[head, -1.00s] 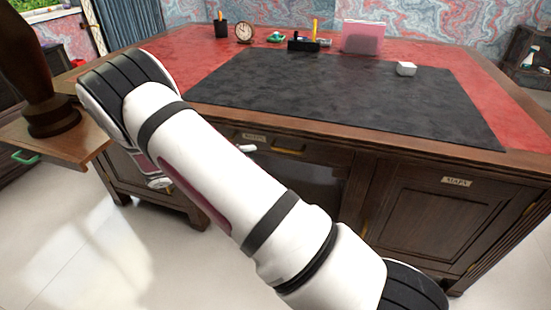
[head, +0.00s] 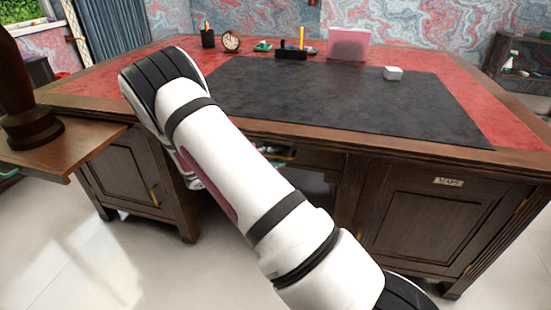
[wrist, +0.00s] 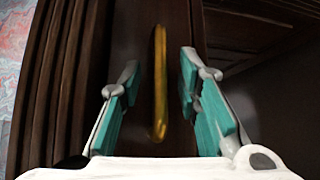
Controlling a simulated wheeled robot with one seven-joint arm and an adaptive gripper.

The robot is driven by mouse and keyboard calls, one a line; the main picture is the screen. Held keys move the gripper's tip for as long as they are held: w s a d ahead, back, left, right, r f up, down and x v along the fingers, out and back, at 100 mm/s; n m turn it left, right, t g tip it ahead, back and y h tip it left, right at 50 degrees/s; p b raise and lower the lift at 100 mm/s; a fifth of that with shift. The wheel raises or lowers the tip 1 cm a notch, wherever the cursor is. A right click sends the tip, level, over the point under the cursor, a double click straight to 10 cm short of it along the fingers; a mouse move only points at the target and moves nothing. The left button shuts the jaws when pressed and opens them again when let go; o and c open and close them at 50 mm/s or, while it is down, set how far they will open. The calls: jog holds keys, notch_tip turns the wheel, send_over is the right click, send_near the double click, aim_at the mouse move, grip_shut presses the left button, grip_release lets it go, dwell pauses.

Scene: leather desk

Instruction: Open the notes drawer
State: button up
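The desk's shallow centre drawer (head: 315,158) lies under the front edge of the top, partly hidden behind my arm; it looks shut. Its brass handle (wrist: 159,80) shows in the wrist view as an upright yellow bar on dark wood. My gripper (wrist: 157,100) is open, with one teal finger pad on each side of the handle and a gap on both sides. In the head view, my gripper (head: 273,152) is a small teal and pale shape at the drawer front, mostly behind my arm. The drawer's label is hidden there.
A cabinet door labelled MAPS (head: 449,182) is at the right, and another door (head: 125,178) at the left. The black mat (head: 350,100) holds a small white box (head: 393,73). A wooden ledge (head: 70,150) bears a dark stand at the left.

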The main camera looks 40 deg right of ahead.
jog(key=shift+d, duration=0.3)
grip_shut()
jog(key=shift+s, duration=0.1)
jog(key=s+a+p, duration=0.2)
jog(key=s+a, duration=0.7)
jog(key=a, duration=0.3)
jog(key=s+a+p, duration=0.2)
jog(key=s+a, duration=0.7)
jog(key=a, duration=0.2)
jog(key=shift+a+p, duration=0.35)
jog(key=shift+p, duration=0.05)
jog(key=shift+s, duration=0.1)
grip_release()
